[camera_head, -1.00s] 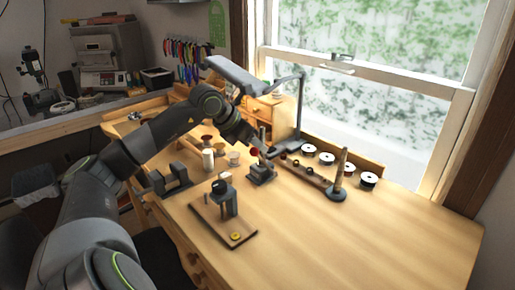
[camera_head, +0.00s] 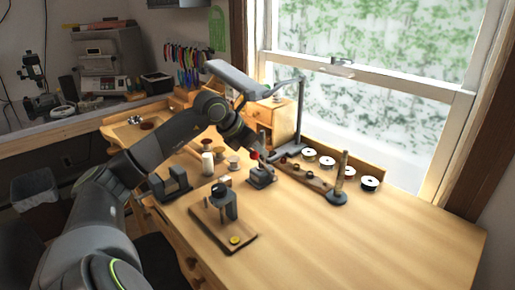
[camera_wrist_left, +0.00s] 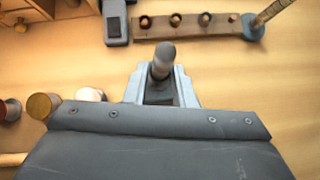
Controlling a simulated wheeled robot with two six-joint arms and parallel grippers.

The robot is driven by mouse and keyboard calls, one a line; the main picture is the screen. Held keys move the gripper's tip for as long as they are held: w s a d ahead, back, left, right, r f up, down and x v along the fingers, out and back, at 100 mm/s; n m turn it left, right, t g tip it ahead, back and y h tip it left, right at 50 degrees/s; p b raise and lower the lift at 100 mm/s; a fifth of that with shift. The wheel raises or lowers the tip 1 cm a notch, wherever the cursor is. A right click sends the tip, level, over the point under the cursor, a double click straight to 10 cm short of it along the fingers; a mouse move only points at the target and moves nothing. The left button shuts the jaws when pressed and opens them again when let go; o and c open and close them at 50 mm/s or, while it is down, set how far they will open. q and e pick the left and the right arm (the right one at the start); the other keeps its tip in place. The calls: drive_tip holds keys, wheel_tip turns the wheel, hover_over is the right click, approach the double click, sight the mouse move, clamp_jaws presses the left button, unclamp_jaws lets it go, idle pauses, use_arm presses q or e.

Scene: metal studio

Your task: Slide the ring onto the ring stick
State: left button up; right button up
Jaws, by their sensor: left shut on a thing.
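The ring stick (camera_head: 341,172) stands upright on a round dark base at the back right of the bench. It also shows at the top right of the left wrist view (camera_wrist_left: 268,13). My left gripper (camera_head: 262,157) is near a small dark block (camera_head: 262,178), left of the stick and well apart from it. In the left wrist view my left gripper (camera_wrist_left: 162,78) is shut on a small rounded grey-brown piece (camera_wrist_left: 164,58). I cannot tell whether this piece is the ring. My right gripper is not in view.
A wooden strip with several small round pieces (camera_wrist_left: 188,24) lies between block and stick. Several spools (camera_head: 327,161) stand behind it. A lamp (camera_head: 301,115) rises behind the gripper. A clamp on a board (camera_head: 222,238) stands in front. The bench's right side is clear.

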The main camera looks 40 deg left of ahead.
use_arm(q)
drive_tip(key=shift+r, duration=0.1)
drive_tip(key=shift+c, duration=0.3)
drive_tip(key=shift+r+p, duration=0.7)
drive_tip(key=shift+r, duration=0.8)
drive_tip(key=shift+r+p, duration=0.8)
drive_tip(key=shift+r, duration=0.75)
drive_tip(key=shift+r+p, duration=0.95)
drive_tip(key=shift+r, duration=0.6)
